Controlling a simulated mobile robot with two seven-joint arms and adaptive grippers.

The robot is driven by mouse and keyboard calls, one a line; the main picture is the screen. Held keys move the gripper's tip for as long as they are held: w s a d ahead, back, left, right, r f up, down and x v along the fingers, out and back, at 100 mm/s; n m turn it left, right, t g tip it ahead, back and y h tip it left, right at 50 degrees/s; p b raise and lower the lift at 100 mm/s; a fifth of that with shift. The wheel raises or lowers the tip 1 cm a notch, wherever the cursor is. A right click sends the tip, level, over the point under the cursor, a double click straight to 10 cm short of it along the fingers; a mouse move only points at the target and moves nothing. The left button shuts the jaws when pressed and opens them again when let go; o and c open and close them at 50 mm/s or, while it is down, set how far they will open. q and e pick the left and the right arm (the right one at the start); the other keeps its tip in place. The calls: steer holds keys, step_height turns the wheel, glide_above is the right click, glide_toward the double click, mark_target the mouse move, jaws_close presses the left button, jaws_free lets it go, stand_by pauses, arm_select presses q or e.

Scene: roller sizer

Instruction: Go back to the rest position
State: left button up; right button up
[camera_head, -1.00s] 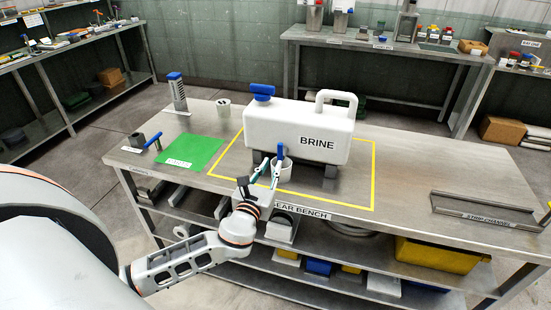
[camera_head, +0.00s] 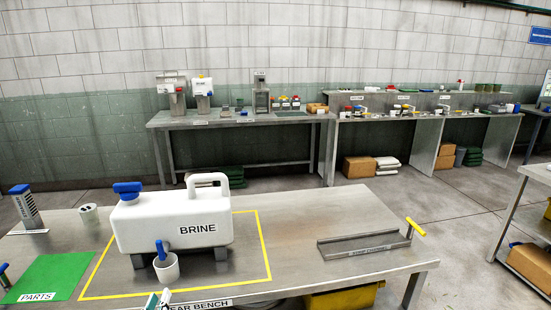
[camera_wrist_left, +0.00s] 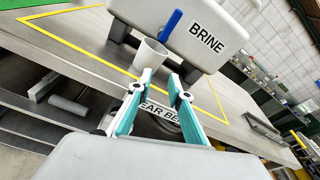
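The white BRINE container (camera_head: 165,222), with a blue cap and a blue tap (camera_head: 161,250), stands on the bench inside the yellow outline. A white cup (camera_head: 167,269) is below the tap; its contents cannot be seen. My left gripper (camera_head: 158,300) shows at the bottom edge of the head view, in front of the cup. In the left wrist view its two fingers (camera_wrist_left: 160,77) are apart with nothing between them. The cup (camera_wrist_left: 150,56) is just beyond the fingertips there. My right gripper is not in view.
A green PARTS mat (camera_head: 48,278) lies at the left of the bench. A metal tray (camera_head: 363,246) lies at the right, with a yellow-handled tool (camera_head: 415,227) at its end. The bench is clear between the yellow outline and this tray. Other loaded benches stand behind.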

arm_select(q)
steer(key=s+d+f+n+g+h, duration=0.2)
steer(key=s+d+f+n, duration=0.3)
steer(key=s+f+n, duration=0.5)
steer(key=s+d+f+n+g+h, duration=0.3)
steer(key=s+d+f+n, duration=0.3)
steer(key=s+f+n, duration=0.4)
steer(key=s+n, duration=0.2)
steer(key=n, duration=0.3)
steer(key=shift+d+f+n, duration=0.15)
steer(key=shift+f+n, duration=0.15)
steer(key=shift+n, duration=0.1)
